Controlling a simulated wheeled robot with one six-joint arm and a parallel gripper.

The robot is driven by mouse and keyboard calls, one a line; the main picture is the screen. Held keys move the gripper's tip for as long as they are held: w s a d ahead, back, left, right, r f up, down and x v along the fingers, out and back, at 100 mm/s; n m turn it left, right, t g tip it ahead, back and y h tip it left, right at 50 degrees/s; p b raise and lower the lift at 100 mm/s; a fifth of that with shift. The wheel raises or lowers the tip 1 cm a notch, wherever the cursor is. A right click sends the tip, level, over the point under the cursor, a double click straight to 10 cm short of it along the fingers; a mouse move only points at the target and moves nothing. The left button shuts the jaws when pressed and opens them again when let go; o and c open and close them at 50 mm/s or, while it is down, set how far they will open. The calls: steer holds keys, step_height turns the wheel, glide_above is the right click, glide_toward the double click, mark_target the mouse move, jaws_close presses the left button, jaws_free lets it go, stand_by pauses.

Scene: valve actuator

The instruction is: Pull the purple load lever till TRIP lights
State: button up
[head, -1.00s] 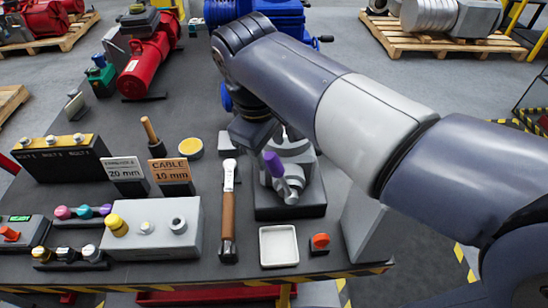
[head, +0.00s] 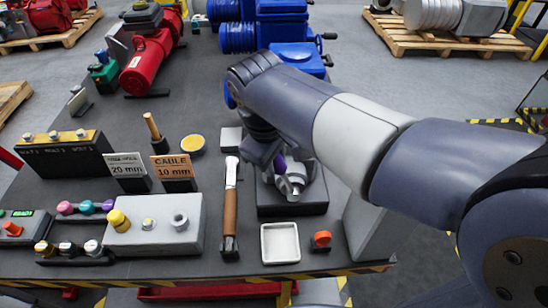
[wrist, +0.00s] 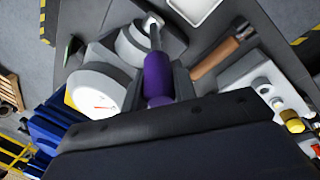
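The purple load lever (wrist: 157,76) shows in the wrist view, its grip between the grey fingers of my gripper (wrist: 158,88). In the head view the purple grip (head: 279,164) is largely covered by my gripper (head: 275,158). The fingers lie close on both sides of the grip; whether they press on it I cannot tell. The lever's metal shank runs to the grey tester (head: 308,193) on its dark base. A white dial (wrist: 97,102) with small red marks faces up beside the lever in the wrist view. No TRIP light can be made out.
An empty white tray (head: 280,243) and an orange-red knob (head: 322,239) sit in front. Blue actuators (head: 285,35) stand behind. A grey box (head: 155,227) with a yellow knob is at left.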

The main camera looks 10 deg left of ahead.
jaws_close()
steer(key=shift+d, duration=0.1)
steer(key=shift+w+d+r+y, duration=0.2)
steer(key=shift+d+y, duration=0.25)
steer(key=shift+d, duration=0.1)
steer(key=shift+w+d+r+y, duration=0.15)
steer(key=shift+d+y, duration=0.3)
steer(key=shift+d, duration=0.1)
steer(key=shift+w+d+g+y+b, duration=0.2)
steer(key=shift+d+y+b, duration=0.15)
steer(key=shift+d+y, duration=0.35)
steer(key=shift+w+d+g+y+b, duration=0.2)
steer(key=shift+d+y+b, duration=0.2)
steer(key=shift+d+y, duration=0.25)
steer(key=shift+w+d+g+y+b, duration=0.1)
steer(key=shift+d+g+y+b, duration=0.2)
steer(key=shift+d+y, duration=0.35)
steer(key=shift+d, duration=0.1)
steer(key=o, duration=0.5)
jaws_free()
